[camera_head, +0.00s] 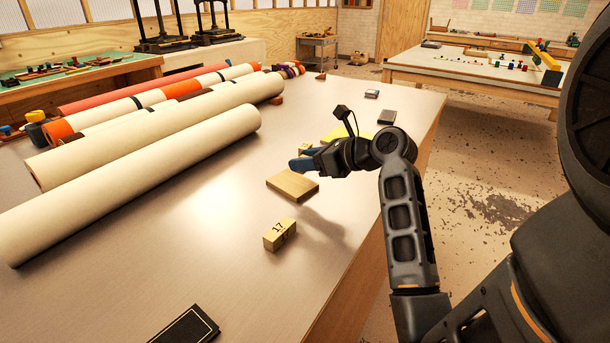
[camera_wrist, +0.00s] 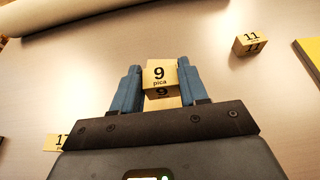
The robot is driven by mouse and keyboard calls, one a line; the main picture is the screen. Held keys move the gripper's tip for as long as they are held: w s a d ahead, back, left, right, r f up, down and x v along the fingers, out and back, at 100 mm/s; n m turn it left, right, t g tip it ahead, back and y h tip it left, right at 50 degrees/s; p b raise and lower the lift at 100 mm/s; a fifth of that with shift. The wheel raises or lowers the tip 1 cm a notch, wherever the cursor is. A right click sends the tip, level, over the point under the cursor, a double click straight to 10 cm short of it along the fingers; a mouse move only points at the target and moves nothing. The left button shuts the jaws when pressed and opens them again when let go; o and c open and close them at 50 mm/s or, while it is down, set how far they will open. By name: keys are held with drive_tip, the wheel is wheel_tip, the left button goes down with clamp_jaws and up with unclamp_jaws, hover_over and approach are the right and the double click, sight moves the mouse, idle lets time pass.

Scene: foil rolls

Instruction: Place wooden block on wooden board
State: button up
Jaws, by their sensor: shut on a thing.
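My gripper (camera_head: 302,164) has blue fingers and is near the wooden board (camera_head: 292,186), a flat tan slab on the table. In the wrist view my gripper (camera_wrist: 159,72) is shut on a wooden block marked 9 pica (camera_wrist: 159,77), with a finger on each side. The fingers hide this block in the head view. A tan strip shows around the block between the fingers in the wrist view; I cannot tell whether it is the board. I cannot tell whether the block touches the board.
A block marked 17 (camera_head: 279,235) stands nearer than the board. A block marked 11 (camera_wrist: 251,44) is at the upper right in the wrist view. Long rolls (camera_head: 140,175) lie at the left. A black flat item (camera_head: 187,326) lies in front. The table between is clear.

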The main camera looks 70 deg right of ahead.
sight(306, 187)
drive_tip(key=shift+w+a+f, duration=0.1)
drive_tip(key=shift+w+f, duration=0.05)
drive_tip(key=shift+f, duration=1.95)
drive_tip(key=o, duration=1)
drive_tip(key=v, duration=1.2)
